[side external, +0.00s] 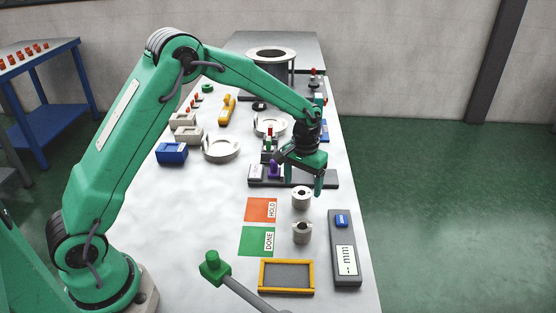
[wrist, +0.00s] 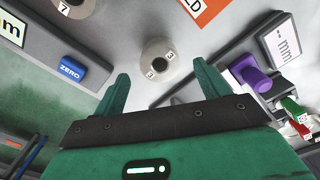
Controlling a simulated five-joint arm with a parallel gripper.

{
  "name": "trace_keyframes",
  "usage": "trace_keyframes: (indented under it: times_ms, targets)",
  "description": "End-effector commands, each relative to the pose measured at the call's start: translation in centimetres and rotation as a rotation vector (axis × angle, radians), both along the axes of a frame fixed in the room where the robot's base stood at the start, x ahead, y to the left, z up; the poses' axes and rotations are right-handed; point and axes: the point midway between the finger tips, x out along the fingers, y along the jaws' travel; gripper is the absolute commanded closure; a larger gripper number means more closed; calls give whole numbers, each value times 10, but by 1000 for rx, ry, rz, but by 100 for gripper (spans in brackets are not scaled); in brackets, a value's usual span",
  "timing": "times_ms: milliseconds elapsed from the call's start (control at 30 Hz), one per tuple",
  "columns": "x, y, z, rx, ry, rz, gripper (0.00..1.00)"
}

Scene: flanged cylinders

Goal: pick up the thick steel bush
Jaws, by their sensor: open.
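Two pale grey bushes stand on the white table in the side view. The farther bush (side external: 301,197) is close to my gripper (side external: 302,176); the nearer bush (side external: 302,233) stands apart, toward the front. I cannot tell for sure which is the thick steel one. In the wrist view, a bush marked 3 (wrist: 158,57) with a dark central hole lies just beyond and between my open fingertips (wrist: 164,80). Another bush, marked 7 (wrist: 76,6), is cut by the top edge. My gripper is empty and points down, above the table.
A grey gauge with a blue ZERO button (side external: 341,220) lies right of the bushes. Orange HOLD (side external: 258,209) and green DONE (side external: 254,241) cards lie left. A measuring device with a purple part (side external: 273,169) is beside my gripper. A yellow-rimmed tray (side external: 286,263) is in front.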

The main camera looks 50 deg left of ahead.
Motion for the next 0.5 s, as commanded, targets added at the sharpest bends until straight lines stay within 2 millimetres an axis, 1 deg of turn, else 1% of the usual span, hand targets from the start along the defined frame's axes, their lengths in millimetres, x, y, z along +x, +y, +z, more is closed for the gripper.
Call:
trace_keyframes:
  times_ms: [300,400,500]
  targets:
    - [-2,0,-36,0,3,0,25]
    - [-2,0,-42,0,1,0,25]
    - [-2,0,-45,0,0,0,25]
